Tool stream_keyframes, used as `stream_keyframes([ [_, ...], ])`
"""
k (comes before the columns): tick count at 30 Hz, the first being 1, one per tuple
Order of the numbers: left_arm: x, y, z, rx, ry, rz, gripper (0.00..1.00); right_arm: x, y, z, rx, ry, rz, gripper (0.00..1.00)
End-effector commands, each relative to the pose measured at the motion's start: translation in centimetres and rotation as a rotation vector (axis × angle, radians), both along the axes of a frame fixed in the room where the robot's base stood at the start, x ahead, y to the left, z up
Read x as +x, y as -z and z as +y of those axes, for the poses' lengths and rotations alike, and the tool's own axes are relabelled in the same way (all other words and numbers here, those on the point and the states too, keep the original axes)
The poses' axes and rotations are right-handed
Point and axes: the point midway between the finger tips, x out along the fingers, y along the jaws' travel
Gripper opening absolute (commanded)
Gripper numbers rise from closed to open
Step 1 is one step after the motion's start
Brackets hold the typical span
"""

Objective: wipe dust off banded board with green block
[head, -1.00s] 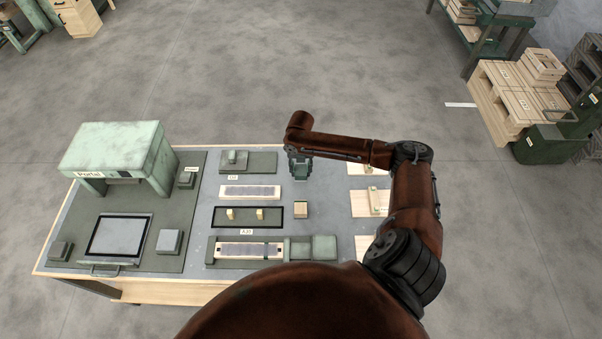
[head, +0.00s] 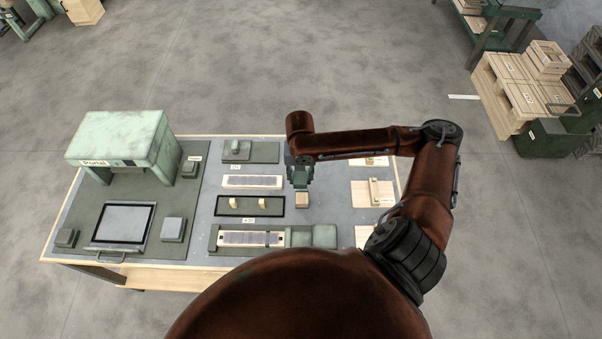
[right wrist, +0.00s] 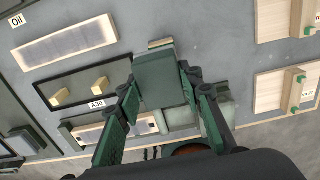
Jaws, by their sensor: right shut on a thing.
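My right gripper (head: 300,178) is shut on a grey-green block, which shows between its fingers in the right wrist view (right wrist: 160,78). A pale board with a dark cross band and a grey-purple dusty-looking face (head: 250,239) lies in a green fixture at the near side. It is partly hidden by my fingers in the right wrist view (right wrist: 88,134). A similar pale board with a grey-purple face (head: 252,181) lies farther back, also seen in the right wrist view (right wrist: 65,42). My left gripper is not in view.
A black-framed tray (head: 249,206) with two wooden pegs lies between the boards. A green plate with a knob (head: 249,152) is at the back. The portal (head: 122,140) and a screen (head: 124,224) are at left. Wooden plates (head: 372,192) are at right.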

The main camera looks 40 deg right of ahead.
Motion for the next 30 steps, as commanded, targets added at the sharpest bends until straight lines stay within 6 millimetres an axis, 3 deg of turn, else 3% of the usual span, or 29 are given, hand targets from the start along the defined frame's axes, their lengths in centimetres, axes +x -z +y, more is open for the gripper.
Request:
stream_keyframes([
  [5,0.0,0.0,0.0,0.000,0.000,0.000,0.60,0.0,0.0,0.0,0.000,0.000,0.000,0.09],
  [6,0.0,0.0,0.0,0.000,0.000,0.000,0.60,0.0,0.0,0.0,0.000,0.000,0.000,0.32],
  [13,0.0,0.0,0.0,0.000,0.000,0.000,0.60,0.1,0.0,0.0,0.000,0.000,0.000,0.16],
  [19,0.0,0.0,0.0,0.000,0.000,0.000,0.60,0.1,-0.2,0.4,0.004,0.049,0.000,0.15],
  [23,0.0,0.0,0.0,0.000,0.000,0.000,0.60,0.3,-0.9,1.6,0.010,0.213,-0.001,0.15],
  [30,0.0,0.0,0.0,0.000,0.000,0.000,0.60,0.6,-2.9,5.0,0.023,0.708,0.011,0.15],
])
